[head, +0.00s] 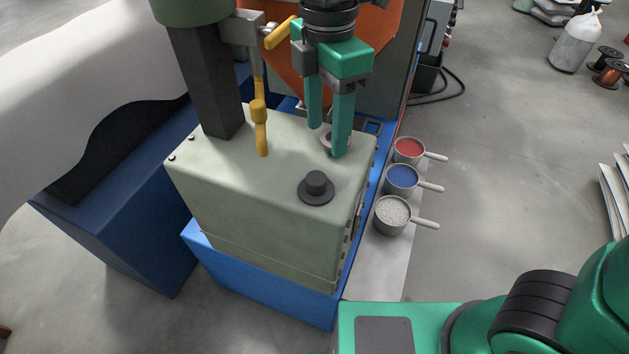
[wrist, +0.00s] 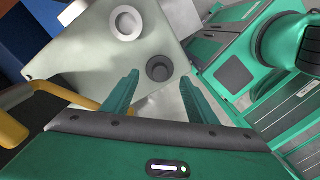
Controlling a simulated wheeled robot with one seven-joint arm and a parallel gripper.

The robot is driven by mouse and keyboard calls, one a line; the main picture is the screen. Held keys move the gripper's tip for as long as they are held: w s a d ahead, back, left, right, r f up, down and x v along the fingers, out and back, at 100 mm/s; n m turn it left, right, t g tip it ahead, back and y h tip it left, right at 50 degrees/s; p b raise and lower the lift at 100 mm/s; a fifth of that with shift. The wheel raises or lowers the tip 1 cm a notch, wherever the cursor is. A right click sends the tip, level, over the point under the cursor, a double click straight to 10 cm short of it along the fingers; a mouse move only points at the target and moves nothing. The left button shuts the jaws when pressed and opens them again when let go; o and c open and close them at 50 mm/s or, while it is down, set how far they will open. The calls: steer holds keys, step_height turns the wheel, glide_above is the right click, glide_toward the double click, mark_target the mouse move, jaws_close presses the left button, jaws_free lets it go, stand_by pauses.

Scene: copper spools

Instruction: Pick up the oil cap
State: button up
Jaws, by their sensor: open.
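The oil cap appears to be the dark round cap (head: 316,188) with a raised knob and a wide flange, upright on top of the pale green-grey machine housing (head: 230,190). The cap also shows in the wrist view (wrist: 159,68), beyond and between my fingertips. My gripper (head: 327,140) is open and empty, pointing down over the housing top. It is behind the cap in the head view, apart from it. In the wrist view both fingers of my gripper (wrist: 160,76) show. A light metal ring (wrist: 125,23) is on the same top, partly hidden by a finger in the head view.
A yellow pipe (head: 262,120) and a dark column (head: 207,80) stand left of my gripper. Three metal ladles hold red (head: 408,148), blue (head: 401,178) and grey (head: 391,212) contents right of the housing. An orange panel (head: 370,25) stands behind. The housing top around the cap is clear.

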mark_target(316, 176)
steer(key=shift+n, duration=0.5)
steer(key=f, duration=0.3)
steer(key=s+a+f, duration=0.1)
steer(key=f, duration=0.6)
steer(key=shift+s+a+f, duration=0.2)
steer(key=shift+a+f, duration=0.1)
steer(key=shift+f, duration=0.1)
steer(key=c, duration=1.2)
steer(key=shift+r, duration=0.1)
steer(key=shift+c, duration=0.2)
